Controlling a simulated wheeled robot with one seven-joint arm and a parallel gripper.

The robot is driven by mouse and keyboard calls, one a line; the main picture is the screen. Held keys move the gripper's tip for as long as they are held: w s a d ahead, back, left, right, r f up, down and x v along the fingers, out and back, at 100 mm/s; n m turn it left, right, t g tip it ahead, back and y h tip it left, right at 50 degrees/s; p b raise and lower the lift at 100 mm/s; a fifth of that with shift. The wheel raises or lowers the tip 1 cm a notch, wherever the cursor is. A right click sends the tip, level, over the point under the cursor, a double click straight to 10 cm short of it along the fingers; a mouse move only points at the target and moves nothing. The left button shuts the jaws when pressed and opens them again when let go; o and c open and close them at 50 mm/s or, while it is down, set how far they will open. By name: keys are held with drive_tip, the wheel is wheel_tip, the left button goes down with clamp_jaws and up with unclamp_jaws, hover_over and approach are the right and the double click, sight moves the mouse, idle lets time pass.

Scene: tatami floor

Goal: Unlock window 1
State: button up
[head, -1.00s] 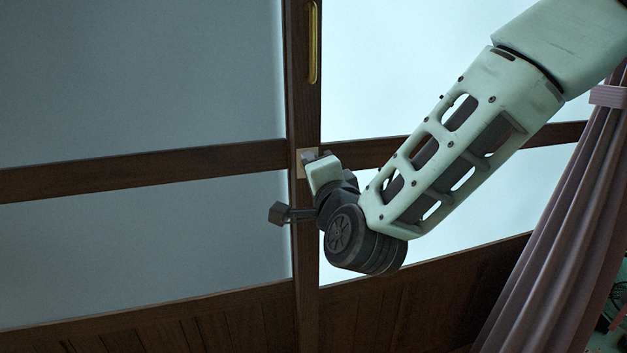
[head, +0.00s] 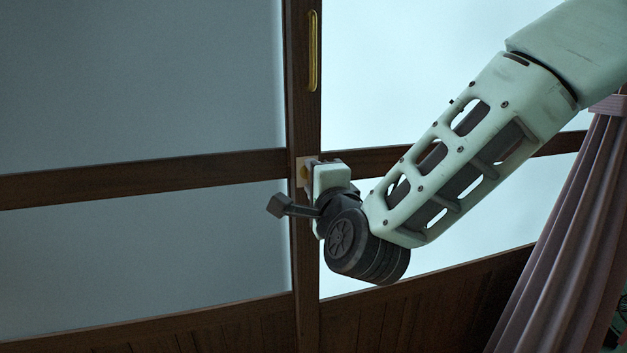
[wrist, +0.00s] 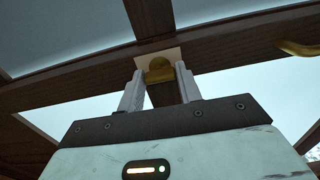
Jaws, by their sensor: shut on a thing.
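Window 1 has dark wooden frames and pale frosted panes (head: 140,90), with a vertical post where the sashes meet. A small brass lock piece (wrist: 159,70) on a pale square plate (wrist: 172,54) sits on that post in the wrist view. My gripper (wrist: 160,80) has its two pale fingers on either side of the brass piece and is shut on it. In the head view my gripper (head: 306,172) is at the post by the crossbar, and its wrist hides most of the lock.
A long brass pull (head: 313,50) is set in the post above the lock. A mauve curtain (head: 565,230) with a tieback hangs at the right, close to my arm. The left panes are unobstructed.

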drive_tip(key=o, duration=1)
drive_tip(key=shift+b+v, duration=4.35)
drive_tip(key=shift+v, duration=4.4)
